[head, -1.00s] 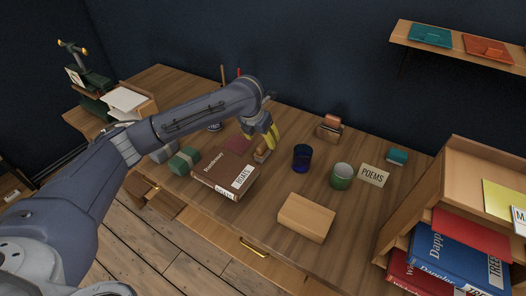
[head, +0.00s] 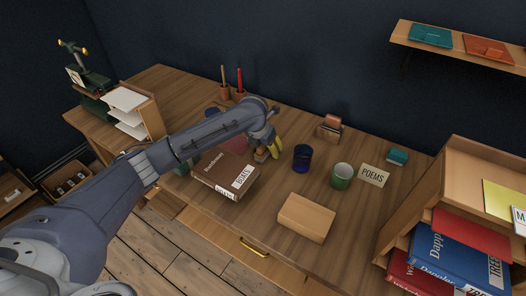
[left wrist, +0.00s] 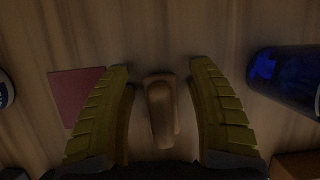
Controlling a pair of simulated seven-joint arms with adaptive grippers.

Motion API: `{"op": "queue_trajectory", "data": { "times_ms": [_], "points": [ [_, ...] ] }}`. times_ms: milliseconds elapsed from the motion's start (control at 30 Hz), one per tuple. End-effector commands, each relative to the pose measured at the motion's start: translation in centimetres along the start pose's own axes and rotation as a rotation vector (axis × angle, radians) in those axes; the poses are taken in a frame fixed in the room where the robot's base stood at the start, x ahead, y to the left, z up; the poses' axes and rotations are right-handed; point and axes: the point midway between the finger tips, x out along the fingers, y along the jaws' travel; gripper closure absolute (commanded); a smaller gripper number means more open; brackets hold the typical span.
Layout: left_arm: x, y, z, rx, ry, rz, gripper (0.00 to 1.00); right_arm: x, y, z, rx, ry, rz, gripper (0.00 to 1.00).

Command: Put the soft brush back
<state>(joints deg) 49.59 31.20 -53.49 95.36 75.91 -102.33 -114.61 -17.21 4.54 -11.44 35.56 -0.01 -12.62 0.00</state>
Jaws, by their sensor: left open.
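A small wooden piece with a rounded handle, which looks like the soft brush (left wrist: 161,112), lies on the desk between the fingers of my left gripper in the left wrist view. Its bristles cannot be made out. In the head view the brush (head: 261,155) is partly hidden beside the yellow fingers. My left gripper (head: 274,148) is open and pointed down around it, with a gap on each side in the left wrist view (left wrist: 162,80). My right gripper is not in view.
A brown book (head: 222,172) lies left of the gripper, and a blue cup (head: 302,158) and green mug (head: 341,175) stand right. A wooden block (head: 306,218) lies in front. A holder (head: 238,93) with upright sticks stands behind. A dark red square (left wrist: 76,92) lies near the brush.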

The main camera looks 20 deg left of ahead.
Motion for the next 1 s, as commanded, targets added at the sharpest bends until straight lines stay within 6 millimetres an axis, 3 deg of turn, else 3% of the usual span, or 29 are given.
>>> {"op": "queue_trajectory", "data": {
  "times_ms": [200,700,1000],
  "points": [
    [0.00,0.00,0.01,0.000,0.000,0.000,0.40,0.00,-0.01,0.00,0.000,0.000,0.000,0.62],
    [-0.01,0.00,0.00,0.000,0.000,0.000,0.98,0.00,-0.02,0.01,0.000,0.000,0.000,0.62],
    [0.01,-0.01,-0.02,0.000,0.000,0.000,1.00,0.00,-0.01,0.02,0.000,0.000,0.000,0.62]
  ]
}}
